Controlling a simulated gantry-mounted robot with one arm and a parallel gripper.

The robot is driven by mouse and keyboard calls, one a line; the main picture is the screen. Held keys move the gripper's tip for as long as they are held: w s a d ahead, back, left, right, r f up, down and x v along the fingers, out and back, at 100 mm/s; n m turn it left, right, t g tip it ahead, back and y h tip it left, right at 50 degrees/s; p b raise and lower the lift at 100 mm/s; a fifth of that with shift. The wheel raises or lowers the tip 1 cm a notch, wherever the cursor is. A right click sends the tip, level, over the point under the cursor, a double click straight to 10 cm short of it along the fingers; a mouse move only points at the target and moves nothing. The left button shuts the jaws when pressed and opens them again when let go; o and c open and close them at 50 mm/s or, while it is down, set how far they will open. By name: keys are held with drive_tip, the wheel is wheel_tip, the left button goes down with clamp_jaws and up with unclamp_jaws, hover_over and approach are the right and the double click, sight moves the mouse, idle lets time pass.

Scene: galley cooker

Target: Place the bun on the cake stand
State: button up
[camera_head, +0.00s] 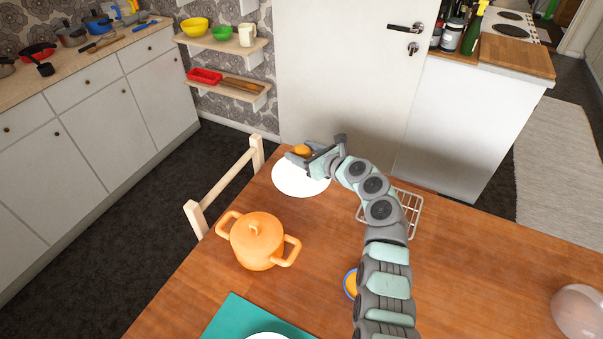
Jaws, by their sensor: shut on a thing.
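The bun (302,150) is a small orange-brown piece between the jaws of my gripper (301,154). My gripper is shut on it and holds it over the far edge of a round white disc (298,182), which looks like the cake stand's top. From this angle I cannot tell how high the bun is above the disc or whether they touch. My gripper hides part of the bun and of the disc's far rim.
An orange lidded pot (257,241) stands left of my arm. A wire rack (411,211) lies behind my arm, partly hidden. A blue-rimmed dish (350,284) sits beside my arm. A teal mat (232,318) is at the front, a pinkish bowl (580,311) at right. A chair (224,188) stands at the left edge.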

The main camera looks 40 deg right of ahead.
sight(302, 173)
drive_tip(key=shift+f+b, duration=1.25)
drive_tip(key=shift+f, duration=1.95)
drive_tip(key=shift+f, duration=0.2)
drive_tip(key=o, duration=1.3)
drive_tip(key=shift+o, duration=0.2)
drive_tip(key=shift+s+r, duration=0.15)
drive_tip(key=shift+r, duration=0.3)
drive_tip(key=p+v, duration=0.4)
drive_tip(key=v, duration=0.7)
drive_tip(key=shift+s+p, duration=0.3)
drive_tip(key=shift+p, duration=0.1)
